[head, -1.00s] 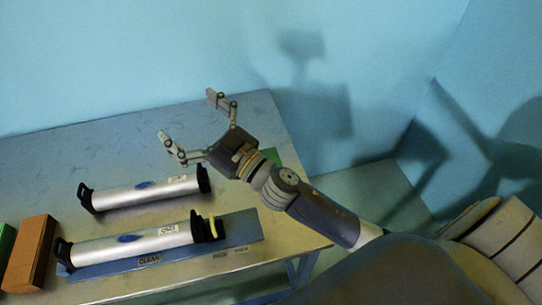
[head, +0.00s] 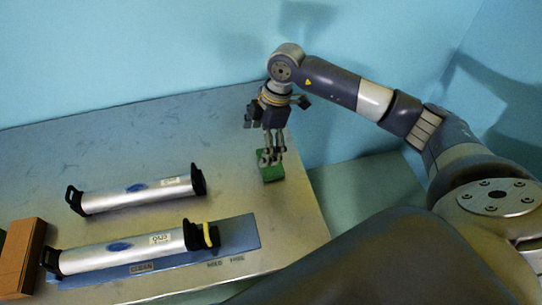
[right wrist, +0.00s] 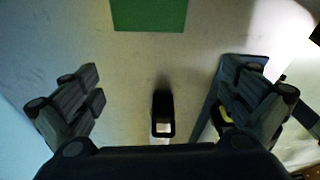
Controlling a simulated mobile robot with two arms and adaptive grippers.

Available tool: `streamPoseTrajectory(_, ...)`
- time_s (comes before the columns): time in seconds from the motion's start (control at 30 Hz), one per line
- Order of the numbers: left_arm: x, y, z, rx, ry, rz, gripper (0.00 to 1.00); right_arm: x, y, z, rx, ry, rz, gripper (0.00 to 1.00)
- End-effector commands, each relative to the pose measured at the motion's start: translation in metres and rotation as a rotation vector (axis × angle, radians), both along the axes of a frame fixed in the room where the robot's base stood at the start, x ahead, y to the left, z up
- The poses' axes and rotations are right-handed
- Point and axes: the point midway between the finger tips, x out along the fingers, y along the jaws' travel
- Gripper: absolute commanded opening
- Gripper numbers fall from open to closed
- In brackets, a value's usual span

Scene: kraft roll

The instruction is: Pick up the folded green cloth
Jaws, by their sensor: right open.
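The folded green cloth (head: 271,174) lies flat near the table's right edge, at the back; in the head view its upper part is behind my right gripper's fingers. It also shows in the right wrist view (right wrist: 149,14), cut off by the top edge. My right gripper (head: 269,160) points down above the table and overlaps the cloth in the head view. In the right wrist view its fingers (right wrist: 162,98) are spread and empty, and the cloth is beyond them, not between them. My left gripper is not in view.
Two silver rolls with black end brackets lie left of the cloth: one on the bare table (head: 140,194), one (head: 125,250) on a blue mat (head: 238,232). A brown block (head: 20,262) is at the left. A blue wall (head: 130,60) stands behind the table.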

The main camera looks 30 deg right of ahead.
Motion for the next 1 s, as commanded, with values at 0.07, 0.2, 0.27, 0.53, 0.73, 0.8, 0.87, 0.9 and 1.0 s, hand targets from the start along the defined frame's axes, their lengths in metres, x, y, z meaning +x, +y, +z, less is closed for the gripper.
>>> streamPoseTrajectory(0.07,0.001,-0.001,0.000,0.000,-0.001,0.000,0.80,0.002,-0.024,0.002,-0.080,0.020,-0.057,1.00)
streamPoseTrajectory(0.2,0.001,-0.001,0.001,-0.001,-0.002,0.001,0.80,0.002,-0.043,-0.001,-0.144,0.041,-0.104,1.00)
streamPoseTrajectory(0.27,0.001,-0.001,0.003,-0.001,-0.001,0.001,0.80,0.001,-0.043,-0.008,-0.147,0.045,-0.107,1.00)
streamPoseTrajectory(0.53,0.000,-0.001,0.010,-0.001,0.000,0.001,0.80,0.003,-0.037,-0.047,-0.143,0.042,-0.105,1.00)
streamPoseTrajectory(0.73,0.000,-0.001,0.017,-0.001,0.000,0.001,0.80,0.004,-0.036,-0.062,-0.143,0.043,-0.104,1.00)
streamPoseTrajectory(0.8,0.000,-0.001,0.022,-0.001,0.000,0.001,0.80,0.005,-0.036,-0.071,-0.142,0.044,-0.104,1.00)
streamPoseTrajectory(0.87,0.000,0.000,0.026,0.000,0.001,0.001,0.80,0.005,-0.036,-0.080,-0.142,0.044,-0.104,1.00)
streamPoseTrajectory(0.9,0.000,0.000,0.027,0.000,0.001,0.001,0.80,0.005,-0.035,-0.087,-0.143,0.044,-0.104,1.00)
streamPoseTrajectory(1.0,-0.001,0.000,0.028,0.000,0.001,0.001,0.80,0.006,-0.034,-0.099,-0.142,0.043,-0.103,1.00)
